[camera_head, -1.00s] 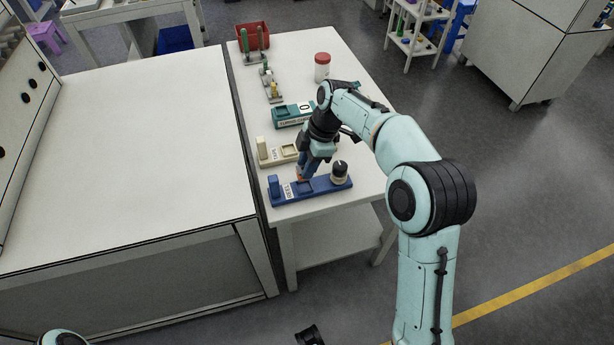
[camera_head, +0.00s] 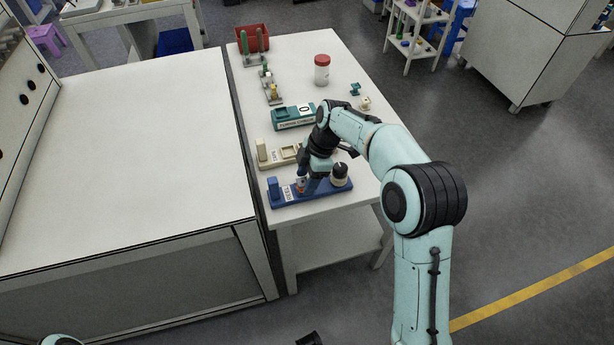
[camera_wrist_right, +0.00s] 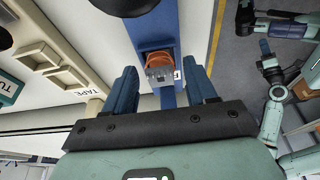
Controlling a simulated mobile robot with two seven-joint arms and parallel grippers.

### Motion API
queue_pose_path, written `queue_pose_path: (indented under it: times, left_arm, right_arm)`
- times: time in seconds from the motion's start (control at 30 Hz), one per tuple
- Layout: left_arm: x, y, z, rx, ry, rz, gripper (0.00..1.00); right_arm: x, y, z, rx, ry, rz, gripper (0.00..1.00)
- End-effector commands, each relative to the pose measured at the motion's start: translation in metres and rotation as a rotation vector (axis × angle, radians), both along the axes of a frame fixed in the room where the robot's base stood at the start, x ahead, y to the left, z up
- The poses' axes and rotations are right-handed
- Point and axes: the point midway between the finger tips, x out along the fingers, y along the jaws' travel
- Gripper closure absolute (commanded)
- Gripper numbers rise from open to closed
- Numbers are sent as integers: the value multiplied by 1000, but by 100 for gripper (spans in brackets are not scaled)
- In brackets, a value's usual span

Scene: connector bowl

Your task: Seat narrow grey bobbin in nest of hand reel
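The blue hand reel (camera_head: 330,188) lies at the near end of the narrow white table, with a dark knob at its right end. My right gripper (camera_head: 304,181) is low over its middle. In the right wrist view the fingers of my right gripper (camera_wrist_right: 161,90) stand apart. Ahead between them is a grey bobbin (camera_wrist_right: 158,74) with an orange-brown winding, at the square nest of the blue reel (camera_wrist_right: 168,18). No finger visibly touches it. I cannot tell how deep it sits. Of my left arm, only small parts show at the edges; its finger state is unclear.
Behind the reel stand a cream tape fixture (camera_head: 266,158) and a teal fixture (camera_head: 291,117). A red bin (camera_head: 253,40), a red-lidded jar (camera_head: 321,70), a teal bobbin (camera_head: 355,88) and a cream bobbin (camera_head: 364,104) are farther back. The large white table (camera_head: 130,150) at left is clear.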

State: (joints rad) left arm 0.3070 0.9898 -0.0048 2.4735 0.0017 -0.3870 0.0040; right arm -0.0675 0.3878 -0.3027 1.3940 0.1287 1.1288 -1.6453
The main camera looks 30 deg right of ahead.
Motion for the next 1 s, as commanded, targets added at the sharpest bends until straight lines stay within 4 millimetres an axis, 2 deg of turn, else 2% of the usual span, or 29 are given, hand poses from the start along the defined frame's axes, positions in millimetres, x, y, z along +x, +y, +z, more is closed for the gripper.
queue_pose_path:
  times: [0.27,0.37,0.7,0.83,1.0]
  left_arm:
    - [0,0,3,-1,2,-1,100]
    - [0,0,5,-1,2,-1,100]
    - [4,0,16,0,-2,0,100]
    - [5,0,20,0,-4,-1,100]
    - [5,0,21,-1,-5,0,100]
  right_arm:
    - [0,-1,8,0,-2,0,44]
    - [0,-5,21,0,-3,-1,44]
    - [-6,-26,91,-1,-3,-1,44]
    - [-7,-31,108,1,-1,0,44]
    - [-8,-34,117,0,1,0,44]
